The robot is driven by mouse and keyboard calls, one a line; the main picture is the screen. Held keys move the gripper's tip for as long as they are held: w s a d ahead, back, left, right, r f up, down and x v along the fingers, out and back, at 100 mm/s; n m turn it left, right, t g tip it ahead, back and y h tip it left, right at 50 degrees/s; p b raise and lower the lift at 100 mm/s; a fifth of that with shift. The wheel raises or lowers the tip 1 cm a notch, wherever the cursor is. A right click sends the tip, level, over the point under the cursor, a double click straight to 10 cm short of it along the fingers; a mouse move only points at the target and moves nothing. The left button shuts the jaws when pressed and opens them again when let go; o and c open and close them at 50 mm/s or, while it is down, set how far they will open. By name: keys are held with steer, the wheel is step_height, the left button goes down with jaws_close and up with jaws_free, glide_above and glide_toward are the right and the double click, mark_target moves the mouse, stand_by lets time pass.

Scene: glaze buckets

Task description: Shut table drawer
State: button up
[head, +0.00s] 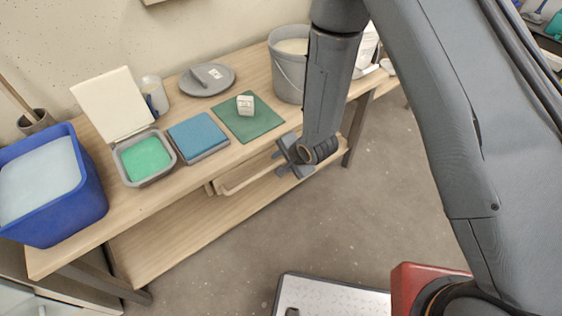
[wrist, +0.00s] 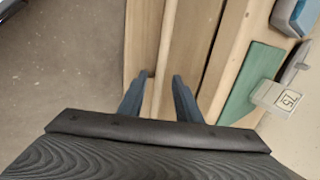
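The table drawer (head: 215,187) sits under the wooden table's front edge and stands out from it somewhat, its pale wooden parts showing in the head view. Its right part is hidden behind my gripper (head: 282,162). My gripper is low at the table front, at the drawer's right end. In the wrist view my gripper (wrist: 159,88) has its two blue-grey fingers apart. A pale wooden strip (wrist: 164,50) runs between and beyond the fingertips. I cannot tell whether the fingers touch it. Nothing is clasped.
On the wooden table (head: 75,240) stand a blue bin (head: 85,205), a tray of green glaze (head: 146,158), a blue-lidded tray (head: 197,135), a green mat (head: 262,125) with a white block (head: 245,104), and a grey bucket (head: 284,75).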

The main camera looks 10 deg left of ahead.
steer(key=shift+c, duration=0.3)
jaws_close()
steer(key=shift+w+a, duration=0.65)
steer(key=shift+a, duration=0.05)
steer(key=shift+o, duration=0.3)
jaws_free()
steer(key=shift+a, duration=0.1)
